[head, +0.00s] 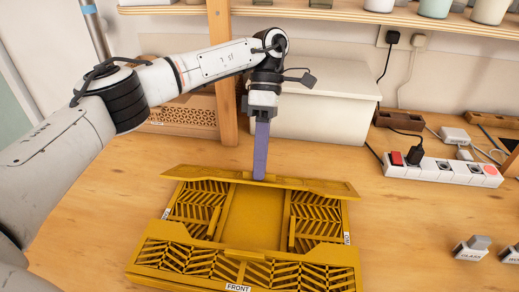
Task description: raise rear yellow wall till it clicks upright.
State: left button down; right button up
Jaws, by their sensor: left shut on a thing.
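A yellow folding crate (255,218) lies on the wooden table with its FRONT label facing me. Its side walls, with slanted slats, appear folded down inside, leaving a bare strip of floor between them. The rear yellow wall (310,187) shows as a narrow, tilted strip along the far edge, not upright. My left gripper (259,176) reaches down from above, its purple fingers shut on the top edge of that wall near its middle. The fingertips' exact contact is hard to see. My right gripper is not in view.
A white box (330,112) stands behind the crate, near a wooden shelf post (222,75). A white power strip (440,170) with plugs and cables lies at the right. Small labelled blocks (471,249) stand at the right edge. The table beside the crate is clear.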

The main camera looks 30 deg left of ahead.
pick_arm(q)
jog(key=shift+w+a+r+g+p, duration=0.1)
jog(key=shift+w+r+g+p, duration=0.15)
jog(key=shift+p, duration=0.85)
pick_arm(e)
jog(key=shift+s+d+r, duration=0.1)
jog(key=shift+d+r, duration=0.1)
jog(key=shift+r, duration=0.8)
pick_arm(q)
jog(key=shift+f, duration=0.1)
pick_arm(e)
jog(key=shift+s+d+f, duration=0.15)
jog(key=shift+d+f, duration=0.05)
pick_arm(q)
jog(key=c, duration=1.9)
grip_release()
jog(key=shift+o, duration=0.2)
